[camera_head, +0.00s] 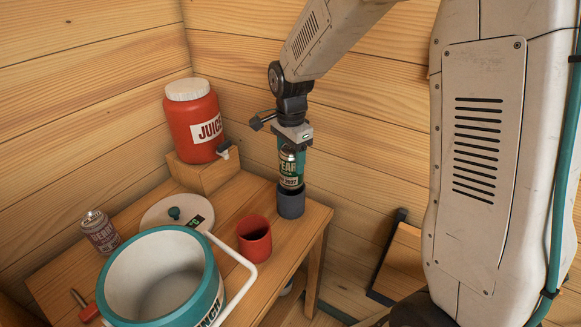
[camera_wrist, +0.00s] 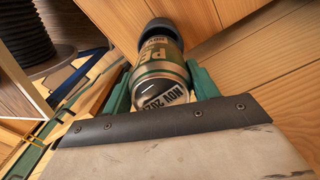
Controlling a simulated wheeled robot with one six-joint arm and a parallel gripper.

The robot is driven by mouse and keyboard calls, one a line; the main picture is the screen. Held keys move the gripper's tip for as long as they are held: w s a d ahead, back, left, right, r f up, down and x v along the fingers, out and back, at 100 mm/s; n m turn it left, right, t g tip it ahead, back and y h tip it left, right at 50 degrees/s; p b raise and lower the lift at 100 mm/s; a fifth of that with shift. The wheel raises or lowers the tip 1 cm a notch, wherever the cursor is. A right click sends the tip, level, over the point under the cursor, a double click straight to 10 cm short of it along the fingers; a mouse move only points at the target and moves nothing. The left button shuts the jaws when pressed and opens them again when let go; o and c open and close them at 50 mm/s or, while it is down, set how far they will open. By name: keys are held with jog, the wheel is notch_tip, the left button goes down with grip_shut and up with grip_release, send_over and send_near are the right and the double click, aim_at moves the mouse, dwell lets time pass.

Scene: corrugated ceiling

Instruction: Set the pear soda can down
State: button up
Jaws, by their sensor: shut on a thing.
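The pear soda can (camera_head: 290,178) is green and cream with a "PEAR" label. My gripper (camera_head: 292,152) is shut on it from above and holds it upright in the head view. Directly below the can is a dark grey round holder (camera_head: 291,204) near the right corner of the wooden table. The can's lower end meets the holder's rim in the picture; I cannot tell whether it rests inside. In the wrist view the green fingers lie on both sides of the can (camera_wrist: 161,73), with the dark holder (camera_wrist: 159,25) beyond it.
A red cup (camera_head: 254,240) stands left of the holder. A teal-rimmed cooler (camera_head: 213,284) with a white handle is in front, its lid (camera_head: 165,217) behind it. A juice jug (camera_head: 193,120) stands on a wooden block. Another can (camera_head: 100,232) is at left. Wooden walls rise behind.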

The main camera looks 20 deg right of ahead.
jog(key=shift+w+f, duration=0.1)
jog(key=shift+f, duration=1.7)
jog(key=o, duration=1.2)
jog(key=shift+r, duration=0.1)
notch_tip(320, 180, up, 12)
jog(key=shift+s+d+r+n+t, duration=0.2)
jog(key=shift+s+d+r+n, duration=0.5)
jog(key=shift+s+n, duration=3.1)
jog(key=shift+s+d+r+n+t, duration=0.3)
jog(key=shift+s+r+n, duration=0.85)
jog(key=shift+s, duration=5.1)
jog(key=shift+s+d+r+n+t, duration=0.1)
jog(key=shift+s+d+r+n, duration=0.55)
jog(key=shift+s+n, duration=3.2)
